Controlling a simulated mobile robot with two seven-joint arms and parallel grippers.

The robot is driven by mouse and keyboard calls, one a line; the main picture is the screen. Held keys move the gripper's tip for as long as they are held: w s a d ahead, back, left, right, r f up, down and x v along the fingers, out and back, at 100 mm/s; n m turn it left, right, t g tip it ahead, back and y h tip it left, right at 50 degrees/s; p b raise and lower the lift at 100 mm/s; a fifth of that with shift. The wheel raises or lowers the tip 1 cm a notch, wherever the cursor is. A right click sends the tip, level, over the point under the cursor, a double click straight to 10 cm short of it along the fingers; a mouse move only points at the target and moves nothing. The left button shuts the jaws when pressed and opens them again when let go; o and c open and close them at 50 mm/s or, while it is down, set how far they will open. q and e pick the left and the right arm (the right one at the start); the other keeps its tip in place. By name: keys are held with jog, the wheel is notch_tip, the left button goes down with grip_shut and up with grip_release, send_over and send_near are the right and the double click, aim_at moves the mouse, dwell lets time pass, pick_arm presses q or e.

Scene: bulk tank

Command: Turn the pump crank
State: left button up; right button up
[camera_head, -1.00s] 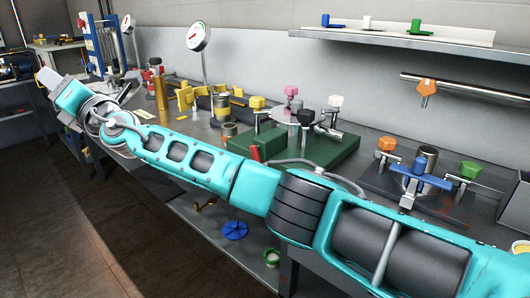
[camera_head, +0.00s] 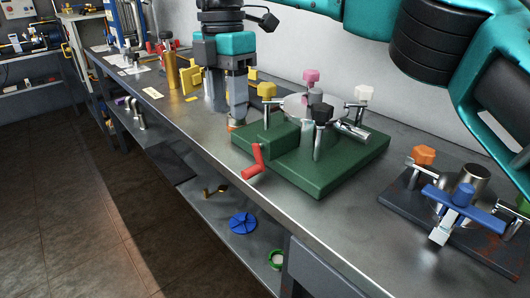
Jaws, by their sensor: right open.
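My right gripper (camera_head: 226,112) points down above the bench, to the left of the green block and beyond the red handle. Its two fingers are apart and nothing shows between them. It does not touch the crank. The crank's shaft where it meets the block is partly hidden. My left gripper is not in view.
The green block carries yellow, pink, black and white knobs. A dark plate (camera_head: 462,241) with a blue handle (camera_head: 464,204) and orange knob (camera_head: 423,155) stands at the right. A gold cylinder (camera_head: 172,71) stands farther left. Bare bench (camera_head: 290,212) lies in front of the block.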

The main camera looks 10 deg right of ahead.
aim_at(250, 168)
jog(key=shift+m+h, duration=0.4)
jog(key=shift+m, duration=0.1)
jog(key=d+f+b, duration=0.1)
jog(key=f, duration=0.2)
jog(key=s+d+f+b, duration=0.1)
jog(key=f, duration=0.3)
jog(key=d+f+b, duration=0.1)
jog(key=f, duration=0.2)
jog(key=shift+s+f, duration=0.2)
jog(key=shift+s, duration=0.15)
jog(key=shift+s+f, duration=0.1)
jog(key=shift+f, duration=0.6)
jog(key=c, duration=0.3)
grip_shut()
jog(key=shift+b, duration=0.35)
